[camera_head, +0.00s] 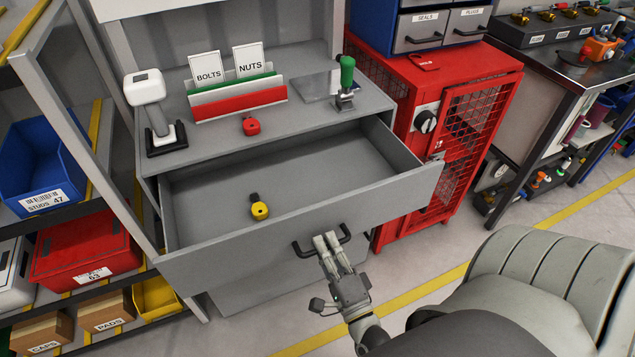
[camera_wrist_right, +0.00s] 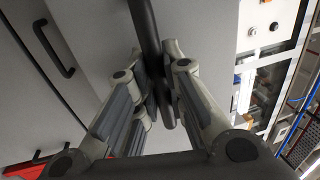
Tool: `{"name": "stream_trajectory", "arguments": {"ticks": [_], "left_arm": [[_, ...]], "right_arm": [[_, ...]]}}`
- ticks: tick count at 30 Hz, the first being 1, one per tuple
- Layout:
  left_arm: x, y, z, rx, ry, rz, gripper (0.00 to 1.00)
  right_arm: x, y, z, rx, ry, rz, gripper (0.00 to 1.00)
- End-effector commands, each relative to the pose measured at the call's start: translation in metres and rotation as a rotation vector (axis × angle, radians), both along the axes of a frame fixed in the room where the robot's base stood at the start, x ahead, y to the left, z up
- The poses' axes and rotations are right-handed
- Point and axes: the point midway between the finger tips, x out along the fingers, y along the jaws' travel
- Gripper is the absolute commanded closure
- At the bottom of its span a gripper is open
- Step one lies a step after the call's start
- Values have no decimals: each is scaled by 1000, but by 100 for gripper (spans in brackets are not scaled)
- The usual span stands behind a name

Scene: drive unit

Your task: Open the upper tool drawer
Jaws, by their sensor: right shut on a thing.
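The upper tool drawer (camera_head: 330,220) is pulled well out of the grey cabinet in the head view, and its inside shows. A yellow tape measure (camera_head: 260,208) lies in it on the left. My right gripper (camera_head: 328,243) is at the drawer's front and is shut on its black bar handle (camera_head: 304,250). In the right wrist view the handle (camera_wrist_right: 146,40) runs down between the fingers of my right gripper (camera_wrist_right: 158,95). A second handle (camera_wrist_right: 52,48) shows at the left there. My left gripper is in neither view.
On the cabinet top (camera_head: 300,117) stand a white scanner on a stand (camera_head: 147,92), a red and green card holder (camera_head: 238,100), a red tape measure (camera_head: 251,126) and a green-handled tool (camera_head: 346,80). A red mesh cabinet (camera_head: 465,110) stands close at the right, shelves with bins at the left.

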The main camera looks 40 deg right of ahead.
Motion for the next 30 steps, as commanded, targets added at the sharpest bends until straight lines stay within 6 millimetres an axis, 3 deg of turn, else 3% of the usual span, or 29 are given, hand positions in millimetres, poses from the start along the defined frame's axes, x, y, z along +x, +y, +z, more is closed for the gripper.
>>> {"name": "stream_trajectory", "arguments": {"ticks": [3, 7, 20, 21, 26, 30], "left_arm": [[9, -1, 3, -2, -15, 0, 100], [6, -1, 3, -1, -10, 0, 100], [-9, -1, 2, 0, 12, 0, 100], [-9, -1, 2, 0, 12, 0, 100], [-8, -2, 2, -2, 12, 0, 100], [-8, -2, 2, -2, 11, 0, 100]], "right_arm": [[-14, 3, -1, 1, 4, 1, 100], [-22, 5, -1, 1, 3, 1, 100], [-25, 6, -1, 0, 2, 1, 100], [-25, 6, -1, 0, 2, 1, 88], [-25, 6, -1, 0, 2, 1, 67], [-25, 6, -1, 0, 1, 1, 66]]}}
